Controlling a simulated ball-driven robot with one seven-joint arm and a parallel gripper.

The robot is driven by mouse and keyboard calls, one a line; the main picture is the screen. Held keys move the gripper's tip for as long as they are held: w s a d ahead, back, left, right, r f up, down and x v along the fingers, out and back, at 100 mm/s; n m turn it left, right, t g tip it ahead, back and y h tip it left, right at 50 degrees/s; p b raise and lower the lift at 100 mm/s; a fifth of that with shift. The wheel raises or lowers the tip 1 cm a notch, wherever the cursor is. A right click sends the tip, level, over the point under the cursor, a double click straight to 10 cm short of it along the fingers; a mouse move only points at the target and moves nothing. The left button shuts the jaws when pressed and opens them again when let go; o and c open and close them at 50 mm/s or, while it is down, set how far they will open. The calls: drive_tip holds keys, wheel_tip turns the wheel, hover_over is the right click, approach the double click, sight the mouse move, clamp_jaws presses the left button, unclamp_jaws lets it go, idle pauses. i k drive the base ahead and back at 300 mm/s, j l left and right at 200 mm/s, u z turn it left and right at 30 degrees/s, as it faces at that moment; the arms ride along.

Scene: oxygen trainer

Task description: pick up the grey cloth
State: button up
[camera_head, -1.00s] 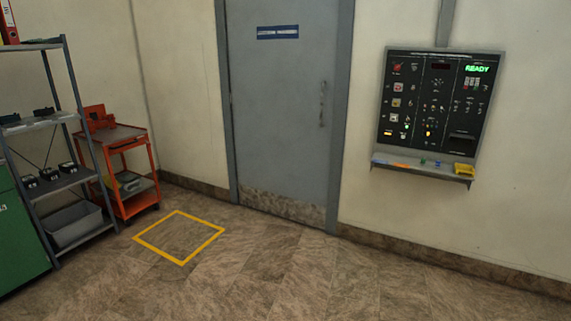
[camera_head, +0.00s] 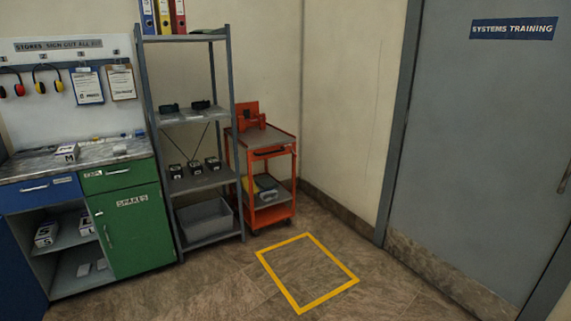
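I cannot make out the grey cloth for certain. A small greyish-blue item (camera_head: 266,183) lies on the lower shelf of the orange trolley (camera_head: 285,160), and it is too small to tell what it is. My gripper is not in view.
A grey shelf rack (camera_head: 195,184) with binders, small black items and a grey bin (camera_head: 205,218) stands left of the trolley. Further left are a workbench (camera_head: 30,168) and a green cabinet (camera_head: 135,225). A yellow floor square (camera_head: 342,289) is empty. A grey door (camera_head: 480,150) is at right.

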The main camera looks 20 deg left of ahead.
sight(118, 149)
drive_tip(key=i+j+u, duration=0.25)
drive_tip(key=i+u, duration=0.15)
drive_tip(key=i, duration=0.25)
drive_tip(key=i+u, duration=0.45)
drive_tip(key=i, duration=0.2)
drive_tip(key=i+l+u, duration=0.2)
drive_tip(key=i+u, duration=0.2)
drive_tip(key=i, duration=0.25)
drive_tip(key=i+u, duration=0.35)
drive_tip(key=i, duration=0.15)
drive_tip(key=i+l+u, duration=0.2)
drive_tip(key=i+u, duration=0.15)
drive_tip(key=i+l+u, duration=0.35)
drive_tip(key=i, duration=0.2)
drive_tip(key=i+l+u, duration=0.35)
drive_tip(key=i+l, duration=0.05)
